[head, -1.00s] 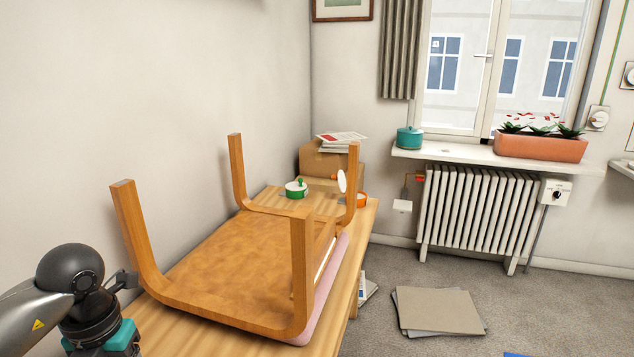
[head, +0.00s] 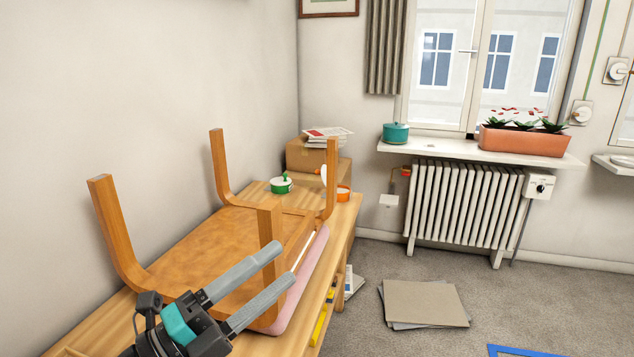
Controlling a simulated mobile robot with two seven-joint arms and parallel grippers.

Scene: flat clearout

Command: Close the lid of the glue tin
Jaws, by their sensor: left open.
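An orange tin (head: 344,193) stands at the far end of the wooden table, partly hidden behind a chair leg. A pale round lid (head: 323,174) stands tilted up beside it, also partly behind the leg. A green and white tin (head: 281,184) with a green knob stands to its left. No label is readable on either tin. My left gripper (head: 280,267) is open and empty, in the foreground over the near part of the upturned chair, well short of both tins. My right gripper is not in view.
An upturned wooden chair (head: 222,248) with raised legs lies on the table (head: 338,246), between my left gripper and the tins. A cardboard box (head: 305,156) with papers stands behind. Flat boards (head: 425,303) lie on the floor, which is otherwise mostly clear.

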